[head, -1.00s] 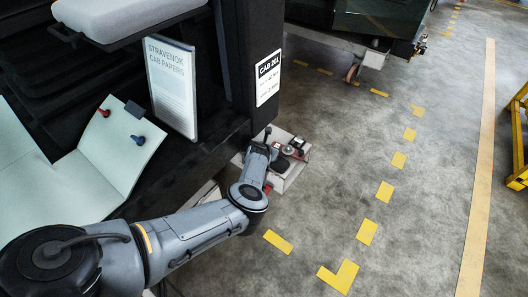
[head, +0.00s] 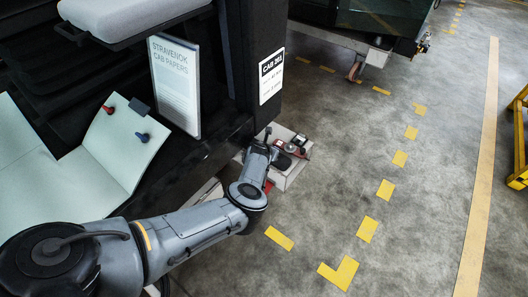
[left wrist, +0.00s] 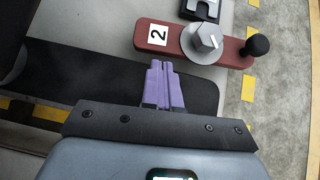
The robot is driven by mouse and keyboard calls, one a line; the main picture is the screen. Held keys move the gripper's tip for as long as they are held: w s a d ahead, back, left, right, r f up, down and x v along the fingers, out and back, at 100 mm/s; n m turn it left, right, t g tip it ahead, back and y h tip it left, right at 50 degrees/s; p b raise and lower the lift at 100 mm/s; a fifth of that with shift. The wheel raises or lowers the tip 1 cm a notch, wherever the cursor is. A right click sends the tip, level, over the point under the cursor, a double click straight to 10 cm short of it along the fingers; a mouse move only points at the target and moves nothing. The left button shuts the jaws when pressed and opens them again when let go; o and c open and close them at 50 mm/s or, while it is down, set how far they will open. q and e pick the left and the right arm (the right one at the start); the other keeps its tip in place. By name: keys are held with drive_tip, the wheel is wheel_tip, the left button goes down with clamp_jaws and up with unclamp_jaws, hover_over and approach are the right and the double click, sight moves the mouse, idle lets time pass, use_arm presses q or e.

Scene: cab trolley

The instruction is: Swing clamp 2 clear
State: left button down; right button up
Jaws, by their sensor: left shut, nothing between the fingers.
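Clamp 2 is a dark red bar (left wrist: 190,42) with a white label "2", a grey bolt-like knob (left wrist: 203,42) in its middle and a black ball handle (left wrist: 256,44) at its right end. It lies across the top of the left wrist view. My left gripper (left wrist: 160,68) has purple fingers that are shut and empty, pointing at the bar from just below its label end, with a visible gap. In the head view the clamp area (head: 284,149) is small, on a pale trolley corner (head: 290,175) beyond my left forearm. My right gripper is not in view.
A black block with a metal fitting (left wrist: 200,8) sits just beyond the bar. A dark cab structure with a papers stand (head: 175,85) and an open folder (head: 105,150) fills the left. Grey floor with yellow markings is open at right.

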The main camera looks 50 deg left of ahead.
use_arm(q)
drive_tip(key=s+p, duration=0.1)
drive_tip(key=s+d+r+p, duration=0.1)
drive_tip(key=s, duration=0.1)
drive_tip(key=s+r+p, duration=0.1)
drive_tip(key=s, duration=0.1)
drive_tip(key=shift+d+r+p, duration=0.2)
drive_tip(key=shift+d+p, duration=0.05)
drive_tip(key=shift+p, duration=0.05)
drive_tip(key=p+v, duration=0.3)
drive_tip(key=v, duration=0.3)
drive_tip(key=shift+r+p, duration=0.15)
drive_tip(key=shift+p, duration=0.2)
